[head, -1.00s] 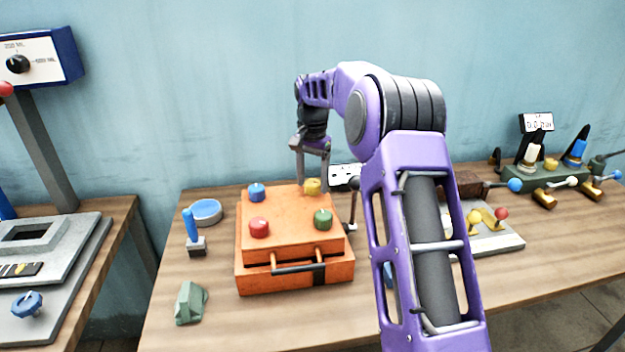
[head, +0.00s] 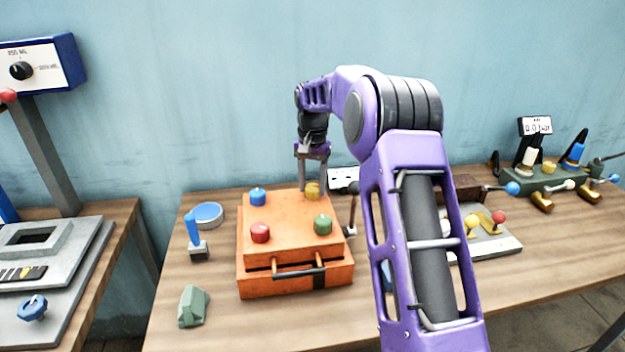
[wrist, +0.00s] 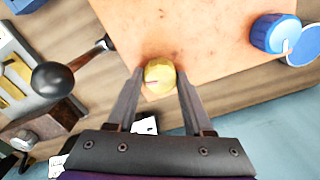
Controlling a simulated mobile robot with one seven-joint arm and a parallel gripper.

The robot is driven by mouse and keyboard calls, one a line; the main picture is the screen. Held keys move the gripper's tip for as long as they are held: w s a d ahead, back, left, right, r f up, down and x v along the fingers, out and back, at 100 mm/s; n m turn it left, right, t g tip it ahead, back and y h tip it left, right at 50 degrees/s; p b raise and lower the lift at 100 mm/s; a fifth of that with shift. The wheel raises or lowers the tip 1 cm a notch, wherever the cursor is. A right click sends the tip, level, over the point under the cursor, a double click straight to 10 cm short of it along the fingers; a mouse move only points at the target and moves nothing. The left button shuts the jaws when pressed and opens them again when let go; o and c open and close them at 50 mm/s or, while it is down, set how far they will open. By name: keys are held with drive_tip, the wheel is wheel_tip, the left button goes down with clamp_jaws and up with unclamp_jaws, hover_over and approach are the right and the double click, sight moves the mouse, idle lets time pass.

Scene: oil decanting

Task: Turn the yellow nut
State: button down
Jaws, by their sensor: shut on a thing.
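The yellow nut (head: 312,189) sits at the back right corner of the top of the orange box (head: 282,212). In the wrist view the yellow nut (wrist: 159,75) lies between the two dark fingertips, with a pale line on its face. My gripper (head: 311,186) points down from above and is shut on the nut; it also shows in the wrist view (wrist: 159,74). The nut is still on the box. A blue nut (head: 258,196), a red nut (head: 260,232) and a green nut (head: 322,224) stand on the other corners.
A dark-knobbed lever (wrist: 52,79) stands close beside the box, near the gripper. A blue-topped round dish (head: 208,214), a blue-handled joystick (head: 194,238) and a green block (head: 193,305) lie left of the box. Clear wood lies in front.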

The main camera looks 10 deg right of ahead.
drive_tip(key=n+p, duration=0.1)
drive_tip(key=n, duration=0.4)
drive_tip(key=shift+r+n, duration=0.1)
drive_tip(key=shift+n, duration=0.2)
drive_tip(key=n, duration=1.5)
drive_tip(key=shift+w+n, duration=0.1)
drive_tip(key=shift+n, duration=0.2)
drive_tip(key=shift+c, duration=1.5)
unclamp_jaws()
